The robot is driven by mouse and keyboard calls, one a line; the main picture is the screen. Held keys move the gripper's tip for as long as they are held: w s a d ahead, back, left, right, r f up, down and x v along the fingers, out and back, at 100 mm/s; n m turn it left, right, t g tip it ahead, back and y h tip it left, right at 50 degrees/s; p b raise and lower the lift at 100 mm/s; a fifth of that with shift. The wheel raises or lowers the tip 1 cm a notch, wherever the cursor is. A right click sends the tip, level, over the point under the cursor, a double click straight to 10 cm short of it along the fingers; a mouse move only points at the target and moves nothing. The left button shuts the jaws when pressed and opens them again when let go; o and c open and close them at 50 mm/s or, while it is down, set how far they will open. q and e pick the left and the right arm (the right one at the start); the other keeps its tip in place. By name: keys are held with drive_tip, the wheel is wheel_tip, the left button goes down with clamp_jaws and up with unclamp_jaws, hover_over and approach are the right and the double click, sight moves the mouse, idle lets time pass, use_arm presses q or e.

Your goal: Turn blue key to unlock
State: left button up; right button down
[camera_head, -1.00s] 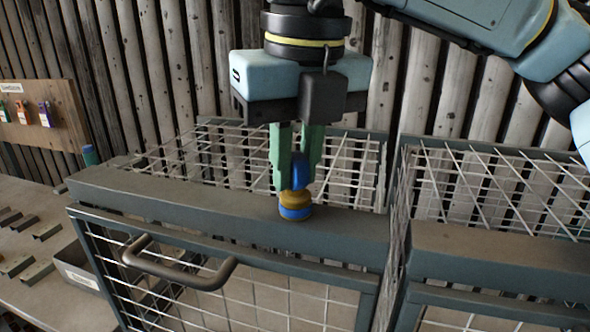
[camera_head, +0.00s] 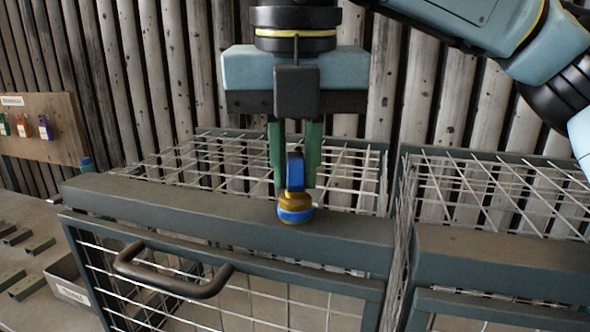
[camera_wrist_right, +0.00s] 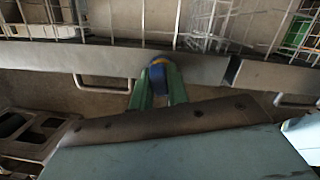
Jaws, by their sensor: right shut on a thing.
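The blue key (camera_head: 296,172) stands upright in a brass lock with a blue band (camera_head: 295,208) on the top beam of the grey cage. My right gripper (camera_head: 296,180) points straight down, with its green fingers on either side of the key's head, shut on it. In the right wrist view, the blue key (camera_wrist_right: 158,78) shows between the green fingers (camera_wrist_right: 158,92), with a bit of the brass lock behind it. The key's lower part is inside the lock and hidden. My left gripper is not in view.
The cage door has a dark handle (camera_head: 172,270) below the beam (camera_head: 180,208). A second wire cage (camera_head: 500,245) stands at the right. A wooden board (camera_head: 45,125) with several coloured tags hangs at the left, above a bench with metal parts. A plank wall is behind.

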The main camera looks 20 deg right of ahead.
drive_tip(key=shift+m, duration=0.3)
drive_tip(key=shift+f+m+b, duration=0.1)
drive_tip(key=shift+m+b, duration=0.45)
drive_tip(key=shift+m, duration=0.25)
drive_tip(key=shift+m+h, duration=0.3)
drive_tip(key=shift+m, duration=0.6)
drive_tip(key=c, duration=1.3)
unclamp_jaws()
